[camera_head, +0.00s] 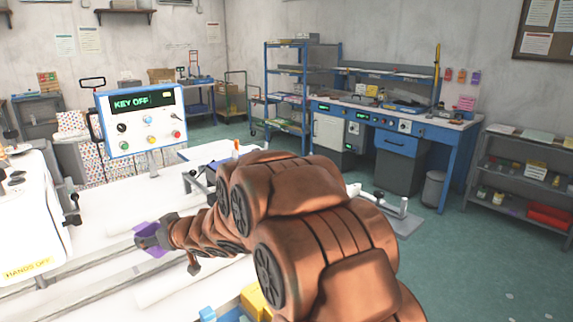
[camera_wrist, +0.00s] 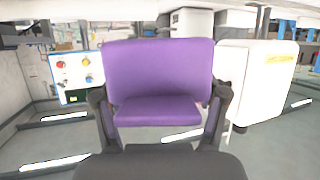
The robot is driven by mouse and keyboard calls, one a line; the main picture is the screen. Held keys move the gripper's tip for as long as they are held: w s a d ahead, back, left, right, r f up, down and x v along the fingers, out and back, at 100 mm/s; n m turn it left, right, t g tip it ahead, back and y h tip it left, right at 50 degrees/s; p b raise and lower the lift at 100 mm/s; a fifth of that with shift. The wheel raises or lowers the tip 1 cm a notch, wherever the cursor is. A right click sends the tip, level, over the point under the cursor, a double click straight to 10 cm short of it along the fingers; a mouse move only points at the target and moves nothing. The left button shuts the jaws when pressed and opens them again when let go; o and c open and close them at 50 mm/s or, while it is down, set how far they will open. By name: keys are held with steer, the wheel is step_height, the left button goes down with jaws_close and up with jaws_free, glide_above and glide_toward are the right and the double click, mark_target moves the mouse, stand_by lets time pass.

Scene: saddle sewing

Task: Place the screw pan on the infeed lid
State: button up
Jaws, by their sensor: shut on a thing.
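A purple piece with a broad back and a shorter front part (camera_wrist: 160,70), which I take for the screw pan, is held between the two dark fingers of my gripper (camera_wrist: 161,100) in the wrist view. In the head view my gripper (camera_head: 150,236) is at the end of the brown arm, and the purple pan (camera_head: 147,229) shows as a small patch there, above the white machine bed. The wrist view appears upside down. I cannot single out the infeed lid with certainty; a white machine housing (camera_head: 25,215) with a "HANDS OFF" label stands at the left.
A control panel (camera_head: 143,122) reading "KEY OFF" stands behind the bed. Rails (camera_head: 75,285) run along the bed's near left. A blue workbench (camera_head: 395,120), a blue shelf rack and a grey shelf (camera_head: 525,170) stand farther back. The green floor at right is open.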

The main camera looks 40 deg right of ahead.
steer(key=s+d+r+m+h+p, duration=0.1)
steer(key=s+d+r+p, duration=0.15)
steer(key=d, duration=0.95)
steer(key=s+d+r+m+h+p, duration=0.1)
steer(key=s+d+h+p, duration=0.15)
steer(key=s+d, duration=0.85)
steer(key=s+d+r+m+h+p, duration=0.1)
steer(key=s+d+r+m+p, duration=0.15)
steer(key=s+d, duration=0.85)
steer(key=shift+n, duration=0.45)
steer(key=w+d+p, duration=0.1)
steer(key=w+d, duration=0.2)
steer(key=w, duration=0.3)
steer(key=w+d+f+p, duration=0.1)
steer(key=w+d, duration=0.2)
steer(key=w, duration=0.3)
steer(key=w+d+f+p, duration=0.1)
steer(key=w+d, duration=0.1)
steer(key=w, duration=0.4)
steer(key=shift+w+d+p, duration=0.15)
steer(key=shift+d+p, duration=0.25)
steer(key=shift+f+t, duration=0.3)
steer(key=shift+f, duration=1.5)
steer(key=shift+f, duration=0.1)
steer(key=o, duration=1.1)
steer(key=shift+o, duration=0.2)
